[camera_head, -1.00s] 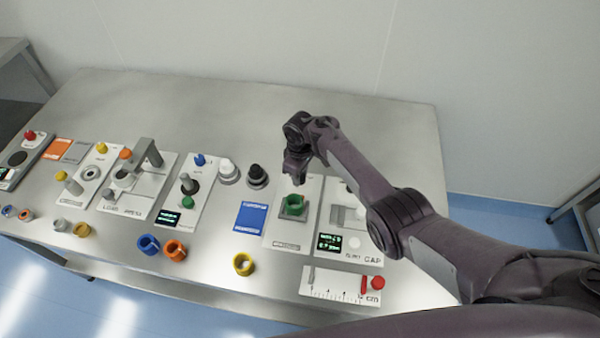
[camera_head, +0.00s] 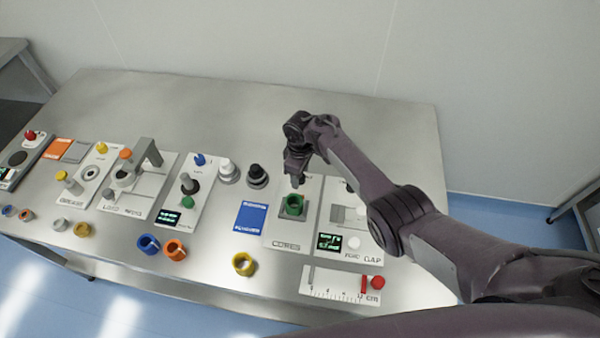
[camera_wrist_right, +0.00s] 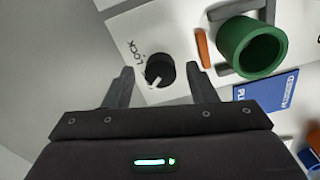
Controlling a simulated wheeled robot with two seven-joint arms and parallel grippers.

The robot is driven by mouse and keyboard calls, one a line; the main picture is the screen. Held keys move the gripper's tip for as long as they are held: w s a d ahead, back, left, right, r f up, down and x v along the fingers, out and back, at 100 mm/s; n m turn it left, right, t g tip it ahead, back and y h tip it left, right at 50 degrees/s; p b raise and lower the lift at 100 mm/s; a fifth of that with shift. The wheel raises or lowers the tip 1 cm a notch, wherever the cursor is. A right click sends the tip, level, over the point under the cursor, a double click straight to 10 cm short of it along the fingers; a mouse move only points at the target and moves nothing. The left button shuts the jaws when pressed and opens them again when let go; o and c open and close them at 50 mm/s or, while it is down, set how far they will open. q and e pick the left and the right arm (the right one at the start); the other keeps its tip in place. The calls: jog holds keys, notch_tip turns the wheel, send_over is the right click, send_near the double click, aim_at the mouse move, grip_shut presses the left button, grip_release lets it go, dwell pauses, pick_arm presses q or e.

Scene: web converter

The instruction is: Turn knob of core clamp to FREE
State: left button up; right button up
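The core clamp's knob (camera_wrist_right: 160,71) is a round black dial with a white pointer mark, on a white panel beside the word LOCK. The mark points toward the lower left in the right wrist view; no FREE label can be read. A green ring (camera_wrist_right: 243,47) sits on the same panel, and it also shows in the head view (camera_head: 293,206). My right gripper (camera_wrist_right: 161,76) is open, with one finger on each side of the knob in the picture and gaps showing. In the head view my right gripper (camera_head: 296,181) hangs just behind the green ring and mostly hides the knob. My left gripper is not in view.
An orange piece (camera_wrist_right: 202,48) stands between knob and ring. A blue card (camera_head: 251,217) lies left of the panel, with black (camera_head: 257,177) and white (camera_head: 228,172) stacked cylinders behind it. The gap panel (camera_head: 346,240) is to the right. The table's back is clear.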

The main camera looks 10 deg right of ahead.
notch_tip(320, 180, up, 8)
jog(key=shift+f+p, duration=0.1)
jog(key=shift+p, duration=0.35)
dwell(0.6)
